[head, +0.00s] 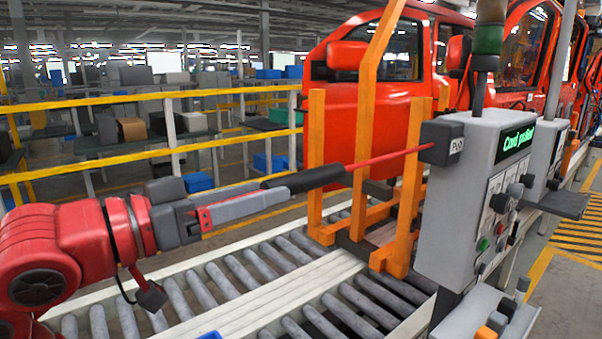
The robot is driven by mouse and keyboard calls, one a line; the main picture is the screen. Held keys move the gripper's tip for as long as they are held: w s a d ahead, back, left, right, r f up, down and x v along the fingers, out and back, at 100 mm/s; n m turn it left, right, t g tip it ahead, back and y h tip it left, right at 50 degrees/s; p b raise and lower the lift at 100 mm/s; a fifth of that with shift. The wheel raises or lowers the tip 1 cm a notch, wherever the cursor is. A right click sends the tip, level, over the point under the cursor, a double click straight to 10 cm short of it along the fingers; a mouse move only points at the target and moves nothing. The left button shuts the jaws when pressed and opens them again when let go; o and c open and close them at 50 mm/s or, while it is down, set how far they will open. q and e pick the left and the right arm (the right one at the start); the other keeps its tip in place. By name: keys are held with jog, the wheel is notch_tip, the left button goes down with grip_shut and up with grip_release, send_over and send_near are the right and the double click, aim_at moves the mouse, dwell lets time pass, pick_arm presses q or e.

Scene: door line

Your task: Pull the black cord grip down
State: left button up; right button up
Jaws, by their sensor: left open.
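The black cord grip (318,177) hangs at the end of a taut red cord (385,159). The cord runs down and left from a black box (440,143) with a "Pull" label on the grey control post. My left gripper (285,185) comes in from the left with its grey fingers at the grip's near end. The gripper is open; a finger overlaps part of the grip, and I cannot tell whether they touch. The post's display (514,143) shows green text that looks like "Cord pulled". My right gripper is not in view.
A roller conveyor (258,262) runs below the arm. Orange upright posts (315,150) stand on it in front of a red car body (370,110). Yellow railings (150,98) cross behind. The grey control post (462,205) stands at right with buttons and a shelf.

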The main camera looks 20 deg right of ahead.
aim_at(301, 183)
pick_arm(q)
jog(key=p+x, duration=0.1)
jog(key=x, duration=0.6)
jog(key=shift+d+f+p, duration=0.1)
jog(key=shift+d+p, duration=0.15)
jog(key=shift+p, duration=0.05)
grip_shut()
jog(key=shift+f, duration=0.1)
dwell(1.0)
